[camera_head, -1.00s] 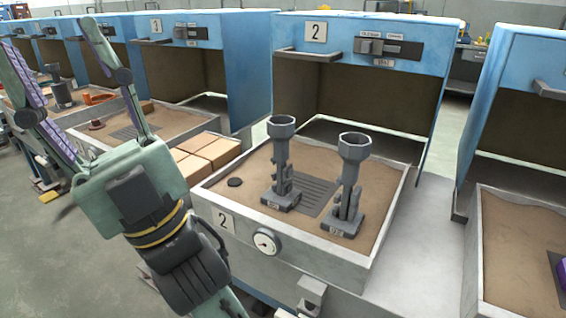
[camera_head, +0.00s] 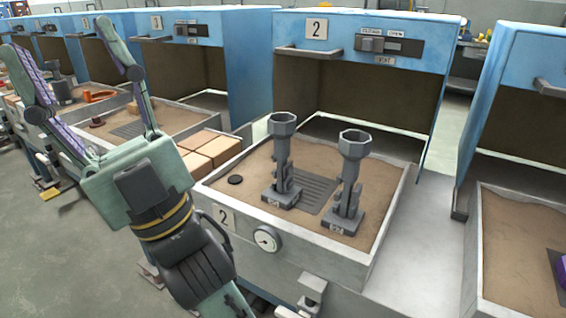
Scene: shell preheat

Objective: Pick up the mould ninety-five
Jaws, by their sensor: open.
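Two grey moulds stand upright in the sand tray of station 2, each with a flared cup on a stepped stem and a square base with a small label. The left mould (camera_head: 282,165) and the right mould (camera_head: 347,190) stand apart beside a slotted grate. Their labels are too small to read surely, so I cannot tell which is ninety-five. My gripper (camera_head: 62,45) is at the left, its two long fingers spread wide and empty, pointing up and away. It is left of the tray, clear of both moulds.
The sand tray (camera_head: 400,215) has a raised rim, and a blue hood (camera_head: 240,80) stands behind it. A small black disc (camera_head: 235,180) lies on the sand. Tan blocks (camera_head: 212,147) sit left of the tray. A dial gauge (camera_head: 267,239) is on its front.

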